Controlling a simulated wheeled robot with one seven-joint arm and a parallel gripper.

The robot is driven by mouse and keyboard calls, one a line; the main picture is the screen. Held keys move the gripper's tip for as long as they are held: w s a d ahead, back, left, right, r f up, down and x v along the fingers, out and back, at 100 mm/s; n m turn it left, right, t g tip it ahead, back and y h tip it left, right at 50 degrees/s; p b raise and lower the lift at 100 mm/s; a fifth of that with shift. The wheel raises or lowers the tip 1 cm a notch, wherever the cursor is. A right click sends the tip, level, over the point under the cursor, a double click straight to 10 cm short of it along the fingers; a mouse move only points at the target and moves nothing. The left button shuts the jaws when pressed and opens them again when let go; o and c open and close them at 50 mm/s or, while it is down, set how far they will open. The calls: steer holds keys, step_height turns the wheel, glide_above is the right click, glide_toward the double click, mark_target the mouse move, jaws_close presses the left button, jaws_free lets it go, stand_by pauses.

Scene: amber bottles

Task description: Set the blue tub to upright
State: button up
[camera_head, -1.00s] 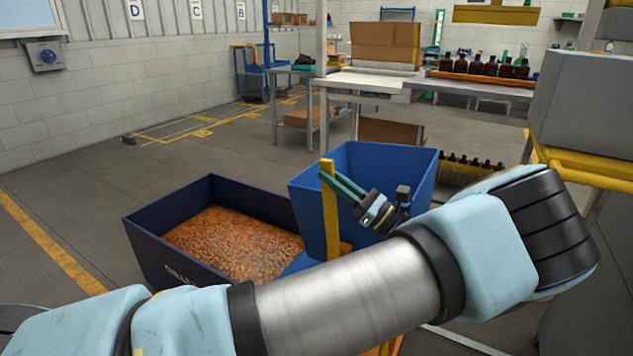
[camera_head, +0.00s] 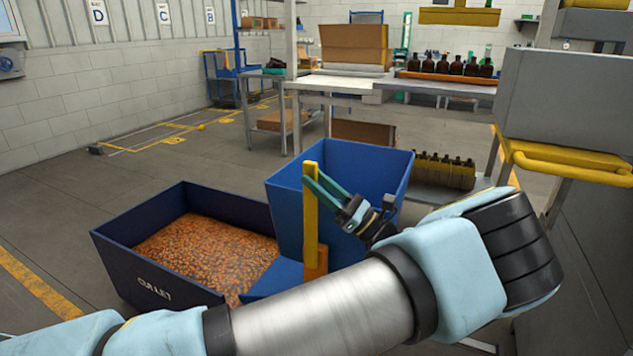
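The blue tub (camera_head: 360,170) stands in the middle, right of the cullet bin. Its open top faces up and towards me, and it looks empty where I can see inside. A blue sloping part (camera_head: 272,279) meets the bin's near right corner. A yellow upright bar (camera_head: 310,225) with an orange foot stands at the tub's near left side. My gripper (camera_head: 312,175) reaches in from the right, its two green fingers at the upper part of the bar. I cannot tell whether they are closed on it. My arm hides the tub's lower right part.
The dark blue bin (camera_head: 163,286), marked CULLET, holds amber pieces. A grey machine with a yellow rail (camera_head: 575,165) stands close on the right. Behind are a bench with amber bottles (camera_head: 450,64) and a low rack of bottles (camera_head: 443,170).

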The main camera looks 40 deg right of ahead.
steer(key=shift+o, duration=0.6)
steer(key=b+v, duration=0.3)
steer(key=v, duration=0.7)
steer(key=shift+s+f, duration=0.25)
steer(key=shift+d, duration=0.15)
